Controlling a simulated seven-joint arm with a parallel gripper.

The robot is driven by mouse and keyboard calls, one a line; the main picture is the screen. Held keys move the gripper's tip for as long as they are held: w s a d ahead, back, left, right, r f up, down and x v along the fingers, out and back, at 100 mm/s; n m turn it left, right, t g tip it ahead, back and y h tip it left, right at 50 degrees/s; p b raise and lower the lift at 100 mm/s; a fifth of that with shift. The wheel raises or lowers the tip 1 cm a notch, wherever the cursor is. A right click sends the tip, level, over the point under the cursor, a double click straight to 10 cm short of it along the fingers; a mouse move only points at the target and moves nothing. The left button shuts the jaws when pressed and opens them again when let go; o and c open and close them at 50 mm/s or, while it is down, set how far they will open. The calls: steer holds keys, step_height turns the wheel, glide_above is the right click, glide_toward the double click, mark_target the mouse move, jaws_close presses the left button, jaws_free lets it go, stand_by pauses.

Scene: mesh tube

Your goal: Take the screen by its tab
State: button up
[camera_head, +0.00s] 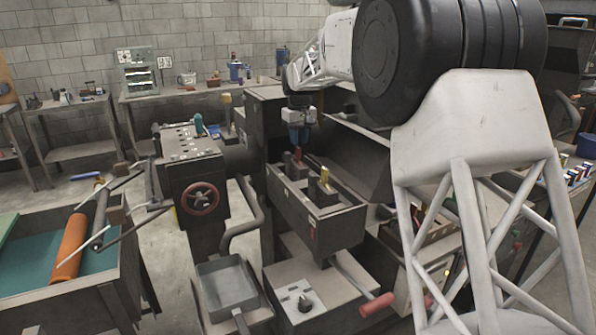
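My gripper (298,134), small and with blue parts at its end, points down above the back end of a dark open box (318,222). Its fingers are too small to tell whether they are open or shut. A small red piece (298,155) stands just below the fingertips; I cannot tell whether they touch. A yellow-topped piece (324,174) stands further forward in the box. I cannot make out for sure which thing is the screen or its tab; the box's inside is partly hidden by its walls and dark blocks.
A machine with a red handwheel (201,198) stands left of the box. A grey pan (227,285) and a red-handled lever (376,304) are in front. An orange roller (70,247) lies over a tray at left. My arm covers much of the right side.

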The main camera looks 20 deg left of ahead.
mark_target(298, 148)
steer(key=shift+f, duration=0.15)
steer(key=shift+s+a+f, duration=0.1)
steer(key=shift+f, duration=2.35)
jaws_close()
